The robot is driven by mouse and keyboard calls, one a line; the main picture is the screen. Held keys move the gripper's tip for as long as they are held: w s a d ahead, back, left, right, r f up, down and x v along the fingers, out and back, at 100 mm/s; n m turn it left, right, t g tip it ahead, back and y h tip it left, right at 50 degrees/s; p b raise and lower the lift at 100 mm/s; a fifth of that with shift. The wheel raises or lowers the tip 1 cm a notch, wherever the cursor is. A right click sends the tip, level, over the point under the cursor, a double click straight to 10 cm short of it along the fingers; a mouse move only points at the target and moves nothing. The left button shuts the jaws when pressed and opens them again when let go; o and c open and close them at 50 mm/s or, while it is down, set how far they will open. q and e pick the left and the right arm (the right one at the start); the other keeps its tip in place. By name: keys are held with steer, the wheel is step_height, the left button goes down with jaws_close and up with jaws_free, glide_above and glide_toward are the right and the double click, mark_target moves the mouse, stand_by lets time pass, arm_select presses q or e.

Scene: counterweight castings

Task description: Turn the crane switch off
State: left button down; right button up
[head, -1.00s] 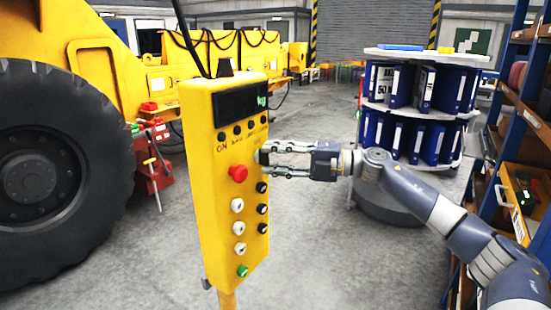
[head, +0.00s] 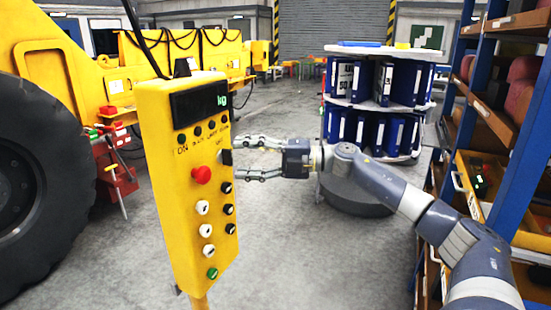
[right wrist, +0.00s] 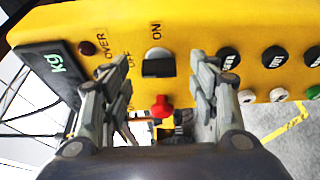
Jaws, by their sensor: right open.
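In the right wrist view the fingers (right wrist: 150,75) stand on either side of the switch; contact cannot be told. My left gripper is not in view.
A red button (head: 202,174) and white, black and green buttons sit close by. A round stand (head: 360,192) with blue binders is behind my right arm. A blue shelf rack (head: 490,120) is close on the right. A yellow vehicle's tyre (head: 20,190) is at left.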

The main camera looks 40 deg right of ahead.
steer(key=v, duration=1)
stand_by(0.4)
steer(key=shift+r, duration=0.1)
stand_by(0.4)
